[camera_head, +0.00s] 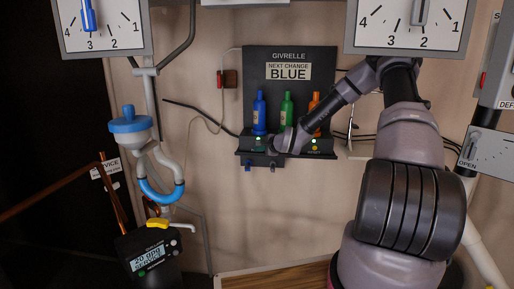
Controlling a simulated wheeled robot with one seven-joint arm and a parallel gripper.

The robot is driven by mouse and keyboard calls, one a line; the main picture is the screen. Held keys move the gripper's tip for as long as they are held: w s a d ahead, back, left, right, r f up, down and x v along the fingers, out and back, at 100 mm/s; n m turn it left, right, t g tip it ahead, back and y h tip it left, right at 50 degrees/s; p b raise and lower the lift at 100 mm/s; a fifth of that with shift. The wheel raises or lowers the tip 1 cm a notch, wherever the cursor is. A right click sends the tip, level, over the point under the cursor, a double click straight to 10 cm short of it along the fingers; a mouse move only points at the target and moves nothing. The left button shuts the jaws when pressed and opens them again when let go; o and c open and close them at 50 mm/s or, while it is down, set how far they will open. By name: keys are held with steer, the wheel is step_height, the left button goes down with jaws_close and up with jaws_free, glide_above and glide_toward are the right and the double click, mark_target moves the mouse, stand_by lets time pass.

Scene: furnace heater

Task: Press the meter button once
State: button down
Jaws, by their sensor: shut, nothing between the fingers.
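The meter (150,262) is a dark box at the lower left, with a lit display whose text is hard to read in full. Small pale round buttons (172,243) show on its right side, and a green spot is at its lower left edge. My gripper (260,146) is far from the meter, up and to its right. It is shut and empty at the front left of the black bottle shelf. It is small and dark against the shelf, so I cannot tell whether it touches it.
The black shelf unit (320,80) reads "NEXT CHANGE BLUE" and holds blue (259,112), green (287,109) and orange (315,103) bottles. A blue-capped pipe assembly (130,122) and a yellow-handled tap (158,224) stand above the meter. Two dials (103,25) hang at the top.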

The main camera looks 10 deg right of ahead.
steer(key=shift+w+d, duration=0.15)
steer(key=shift+w, duration=0.45)
stand_by(0.7)
steer(key=shift+s, duration=0.1)
steer(key=shift+s+a, duration=0.25)
steer(key=shift+s, duration=0.5)
steer(key=shift+s, duration=0.1)
steer(key=shift+s+a, duration=0.25)
steer(key=shift+s, duration=0.5)
steer(key=shift+s+a, duration=0.25)
steer(key=shift+s, duration=0.55)
steer(key=shift+s+a, duration=0.25)
steer(key=shift+s, duration=0.5)
